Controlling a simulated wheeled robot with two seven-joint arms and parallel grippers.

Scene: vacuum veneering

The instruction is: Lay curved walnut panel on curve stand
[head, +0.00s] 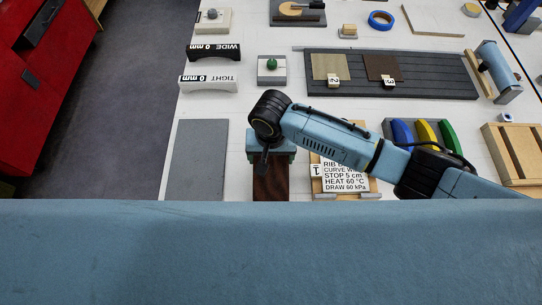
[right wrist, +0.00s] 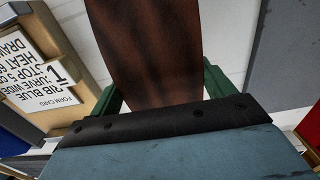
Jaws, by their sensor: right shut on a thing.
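The curved walnut panel (head: 271,184) is a dark brown strip under my right gripper (head: 270,160). In the right wrist view the panel (right wrist: 150,45) runs out between the green fingers of the gripper (right wrist: 163,92), which is shut on it. Its near end is hidden in the head view. I cannot tell for certain which thing is the curve stand. A black arched block marked WIDE (head: 213,52) and a white arched block marked TIGHT (head: 209,84) stand at the left of the table, apart from the panel. My left gripper is not in view.
A grey flat board (head: 198,160) lies left of the gripper. A form card (head: 345,174) on a wooden holder is close on the right. Blue, yellow and green curved pieces (head: 425,134) stand farther right. A dark slatted board (head: 430,80) lies behind.

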